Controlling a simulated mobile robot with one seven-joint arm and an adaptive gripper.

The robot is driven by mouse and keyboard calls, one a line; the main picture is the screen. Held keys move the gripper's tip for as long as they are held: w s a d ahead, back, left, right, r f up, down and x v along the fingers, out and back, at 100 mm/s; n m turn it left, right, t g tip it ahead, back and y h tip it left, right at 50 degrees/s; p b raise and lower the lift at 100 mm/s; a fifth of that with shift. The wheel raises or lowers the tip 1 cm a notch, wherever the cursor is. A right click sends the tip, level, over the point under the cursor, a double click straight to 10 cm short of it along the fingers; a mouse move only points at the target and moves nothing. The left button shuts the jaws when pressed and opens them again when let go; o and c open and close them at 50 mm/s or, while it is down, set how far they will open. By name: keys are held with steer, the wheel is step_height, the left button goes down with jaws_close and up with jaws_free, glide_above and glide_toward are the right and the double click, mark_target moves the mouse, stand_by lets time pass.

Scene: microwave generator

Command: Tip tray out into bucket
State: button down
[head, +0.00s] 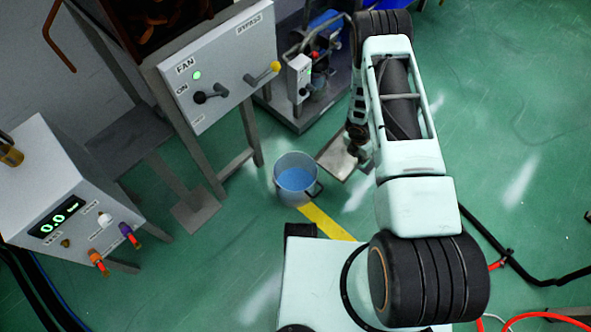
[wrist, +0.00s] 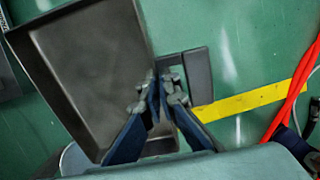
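The tray (head: 336,157) is shallow, grey and rectangular, held above the floor just right of the bucket in the head view. In the wrist view the tray (wrist: 88,65) fills the left side, and no contents are visible in it. A dark handle-like loop (wrist: 207,75) shows at its right side. My gripper (wrist: 160,82) appears shut on the tray at this side; the exact contact is partly hidden by the fingers. In the head view my gripper (head: 357,138) is at the tray's upper right. The bucket (head: 297,178) is grey, upright on the floor, with blue inside.
The control panel (head: 225,75) on a stand and a pump-like machine (head: 305,75) stand behind the bucket. A white meter box (head: 60,195) is at left. Yellow floor tape (head: 325,222) runs below the bucket. Red cables (wrist: 292,95) lie at right. Open green floor lies right of my arm.

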steer(key=shift+d+f, duration=0.25)
steer(key=shift+d, duration=0.05)
steer(key=d+f+y+b, duration=0.1)
steer(key=b, duration=0.1)
steer(key=w+d+f+g+y+b, duration=0.1)
steer(key=f+b, duration=0.1)
steer(key=shift+d+f+y, duration=0.1)
steer(key=shift+d+y, duration=0.05)
steer(key=shift+y, duration=0.25)
stand_by(0.3)
stand_by(0.5)
steer(key=shift+r+p, duration=1.25)
steer(key=shift+r, duration=1.3)
